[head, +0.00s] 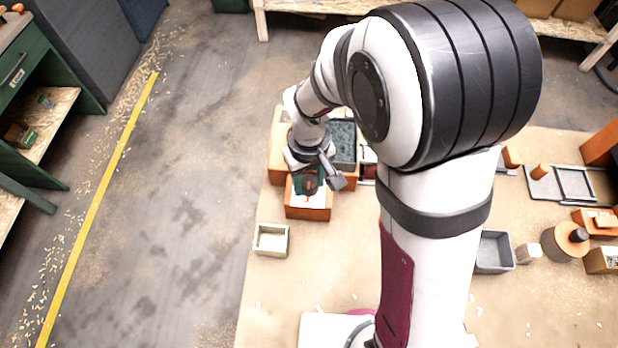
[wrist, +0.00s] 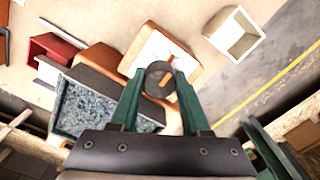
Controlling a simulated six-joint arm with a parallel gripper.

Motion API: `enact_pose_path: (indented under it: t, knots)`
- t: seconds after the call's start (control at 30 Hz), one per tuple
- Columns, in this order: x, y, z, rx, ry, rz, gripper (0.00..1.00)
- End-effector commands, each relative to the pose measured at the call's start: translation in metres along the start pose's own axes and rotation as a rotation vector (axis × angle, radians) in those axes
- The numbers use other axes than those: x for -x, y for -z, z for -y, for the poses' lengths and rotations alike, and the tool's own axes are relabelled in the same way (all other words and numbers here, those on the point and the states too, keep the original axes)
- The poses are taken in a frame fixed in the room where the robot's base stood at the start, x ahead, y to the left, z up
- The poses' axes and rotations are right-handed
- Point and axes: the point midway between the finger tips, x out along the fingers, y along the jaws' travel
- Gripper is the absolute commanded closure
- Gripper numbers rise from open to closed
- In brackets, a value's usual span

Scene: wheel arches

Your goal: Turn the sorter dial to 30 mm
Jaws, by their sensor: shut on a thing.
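The sorter dial (wrist: 158,72) is a dark round knob with an orange pointer bar, seen in the wrist view. It stands on the white face of an orange box (wrist: 186,62), which also shows in the head view (head: 308,212). My gripper (wrist: 159,88) has its two green fingers on either side of the dial and is shut on it. In the head view my gripper (head: 309,184) is over the orange box and covers the dial. I cannot read any scale marks on the white face, so the dial's setting cannot be told.
A grey tray of bluish granules (head: 343,145) stands behind the orange box, with a small red bin (wrist: 52,48) near it. An empty cream box (head: 271,240) sits nearer the table's left edge. A grey bin (head: 494,252) and several orange parts lie right of my arm.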

Motion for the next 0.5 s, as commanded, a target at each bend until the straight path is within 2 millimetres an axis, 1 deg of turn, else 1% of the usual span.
enact_pose_path:
  t: [0.03, 0.1, 0.2, 0.5]
  knots:
    - [0.0004, -0.0001, 0.0, -0.001, 0.0, 0.0, 0.51]
    - [0.0004, -0.0001, 0.0, -0.001, 0.0, 0.0, 0.39]
    - [0.0003, 0.0, 0.0, -0.001, 0.0, 0.0, 0.23]
    - [0.0022, 0.0003, -0.0001, -0.001, 0.0, -0.001, 0.23]
